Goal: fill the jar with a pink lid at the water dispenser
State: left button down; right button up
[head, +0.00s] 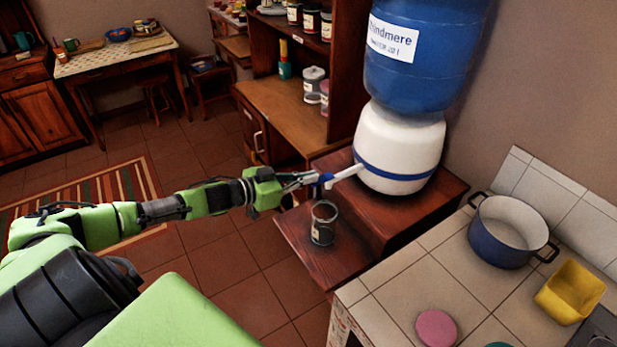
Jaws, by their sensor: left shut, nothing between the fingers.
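The water dispenser has a big blue bottle (415,75) on a white base (398,150) with a blue band. Its white spout (345,173) points left and ends in a blue tap (324,180). A pink lid (436,328) lies apart on the tiled counter. My left gripper (316,179) is shut with its fingertips at the blue tap, above the jar. My right gripper is out of view.
The dispenser stands on a wooden stand (425,212) with the lower shelf (290,235) in front. On the tiled counter (400,275) are a blue pot (485,235) and a yellow container (570,292). A wooden cupboard (290,110) with jars stands behind.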

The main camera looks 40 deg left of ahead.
pick_arm(q)
jog(key=shift+f, duration=0.3)
jog(key=f+t+b, duration=0.1)
jog(key=t+b, duration=0.1)
jog(key=b, duration=0.2)
jog(key=f+t+h+b, duration=0.1)
jog(key=f+b, duration=0.1)
jog(key=b, duration=0.2)
jog(key=shift+s+t+h, duration=0.2)
jog(key=shift+t+h, duration=0.1)
jog(key=shift+t, duration=0.1)
dwell(6.5)
